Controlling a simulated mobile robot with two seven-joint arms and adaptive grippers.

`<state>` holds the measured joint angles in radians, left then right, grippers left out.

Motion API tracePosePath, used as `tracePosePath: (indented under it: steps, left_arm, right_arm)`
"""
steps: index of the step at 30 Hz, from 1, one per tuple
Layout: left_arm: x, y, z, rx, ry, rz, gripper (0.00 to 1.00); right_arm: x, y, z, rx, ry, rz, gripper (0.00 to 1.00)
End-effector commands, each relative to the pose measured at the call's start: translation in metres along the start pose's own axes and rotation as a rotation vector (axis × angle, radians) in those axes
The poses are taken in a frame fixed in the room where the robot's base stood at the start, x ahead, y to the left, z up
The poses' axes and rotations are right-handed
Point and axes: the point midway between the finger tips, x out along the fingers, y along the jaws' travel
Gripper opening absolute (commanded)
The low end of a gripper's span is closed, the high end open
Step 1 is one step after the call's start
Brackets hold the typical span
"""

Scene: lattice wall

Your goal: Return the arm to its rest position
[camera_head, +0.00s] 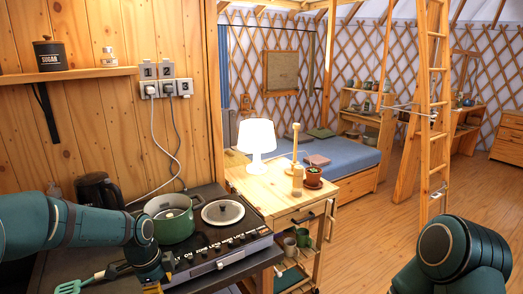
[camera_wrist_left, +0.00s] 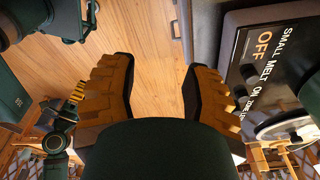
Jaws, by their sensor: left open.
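My left arm (camera_head: 70,228) comes in from the left and bends down in front of the stove's left front corner. My left gripper (camera_head: 152,286) hangs low there, cut by the bottom edge of the head view. In the left wrist view its two yellow ribbed fingers (camera_wrist_left: 157,88) stand wide apart with only wooden floor between them; it is open and empty. The stove front (camera_wrist_left: 275,65) with its OFF, SMALL and MELT lettering is close to the right finger.
A green pot (camera_head: 172,222) and a lid (camera_head: 223,212) sit on the stove (camera_head: 215,243). A turquoise spatula (camera_head: 75,284) lies near my left arm. A wooden cart (camera_head: 265,192) with a lamp (camera_head: 257,140) stands right of the stove. The floor (camera_head: 375,225) beyond is clear.

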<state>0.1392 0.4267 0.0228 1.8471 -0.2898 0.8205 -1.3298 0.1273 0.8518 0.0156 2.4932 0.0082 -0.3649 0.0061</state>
Motion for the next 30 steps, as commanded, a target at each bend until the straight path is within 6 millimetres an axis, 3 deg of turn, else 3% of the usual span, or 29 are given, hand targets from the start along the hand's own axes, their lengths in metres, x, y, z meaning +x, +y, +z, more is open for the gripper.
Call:
tracePosePath:
  steps: [1,6,12,15,19,23,30]
  left_arm:
    - [0.029,0.011,-0.011,-0.083,0.029,0.013,0.48]
    - [0.119,0.058,-0.051,-0.498,0.137,0.037,0.48]
    - [0.193,0.133,-0.078,-1.038,0.210,0.085,0.48]
    - [0.212,0.165,-0.082,-1.263,0.221,0.099,0.48]
    - [0.224,0.192,-0.083,-1.457,0.227,0.103,0.48]
    - [0.228,0.202,-0.082,-1.538,0.231,0.101,0.48]
    - [0.228,0.202,-0.082,-1.549,0.233,0.100,0.48]
  right_arm:
    - [0.000,0.000,0.000,0.000,0.000,0.000,0.47]
    - [0.000,0.000,0.001,0.000,-0.002,0.000,0.47]
    - [0.000,0.000,0.001,0.000,-0.001,0.000,0.47]
    - [0.000,0.000,0.001,0.000,-0.001,0.000,0.47]
    - [0.000,0.000,0.001,0.000,-0.002,0.000,0.47]
    - [0.000,0.000,0.001,0.000,-0.002,0.000,0.47]
    - [0.000,0.000,0.001,0.000,-0.001,0.000,0.47]
